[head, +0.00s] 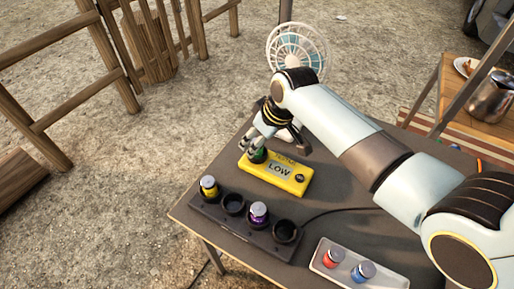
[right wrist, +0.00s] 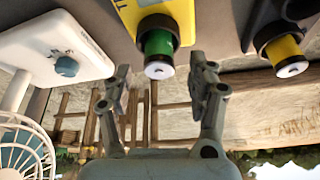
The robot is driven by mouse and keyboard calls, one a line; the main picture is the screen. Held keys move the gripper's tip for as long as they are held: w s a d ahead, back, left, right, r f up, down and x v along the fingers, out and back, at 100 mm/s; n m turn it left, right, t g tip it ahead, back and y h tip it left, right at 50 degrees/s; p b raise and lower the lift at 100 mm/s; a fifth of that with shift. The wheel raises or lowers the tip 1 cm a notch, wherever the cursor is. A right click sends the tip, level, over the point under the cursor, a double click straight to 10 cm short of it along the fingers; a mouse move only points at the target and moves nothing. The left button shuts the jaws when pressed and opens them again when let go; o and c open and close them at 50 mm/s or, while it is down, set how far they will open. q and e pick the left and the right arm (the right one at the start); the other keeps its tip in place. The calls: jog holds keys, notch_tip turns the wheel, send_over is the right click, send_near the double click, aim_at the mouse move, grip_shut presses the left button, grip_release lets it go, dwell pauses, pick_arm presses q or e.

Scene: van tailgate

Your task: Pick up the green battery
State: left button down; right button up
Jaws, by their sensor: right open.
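The green battery (head: 258,156) stands in a socket at the left end of the yellow device (head: 285,184) marked LOW. In the right wrist view the green battery (right wrist: 158,45) has a pale metal end and shows between and just beyond the fingertips. My right gripper (head: 252,147) is at the battery in the head view, partly covering it. In the right wrist view my right gripper (right wrist: 160,76) is open, with a gap between each finger and the battery. My left gripper is not in view.
A dark charger block (head: 270,243) holds a yellow battery (head: 209,187) and a purple battery (head: 259,214), with two empty sockets. A white tray (head: 318,265) holds a red battery (head: 333,256) and a blue battery (head: 363,271). A fan (head: 297,50) stands behind my right arm.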

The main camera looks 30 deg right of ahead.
jog(key=shift+x, duration=0.95)
jog(key=shift+s, duration=0.1)
grip_shut()
jog(key=shift+r, duration=0.5)
jog(key=v, duration=0.3)
jog(key=shift+d+r, duration=0.25)
jog(key=shift+r, duration=0.2)
jog(key=s+d+r, duration=0.5)
jog(key=s+r, duration=0.1)
jog(key=s, duration=0.2)
jog(key=shift+s+d+r+m, duration=0.25)
jog(key=shift+s+d+m, duration=0.05)
jog(key=shift+s+d, duration=0.1)
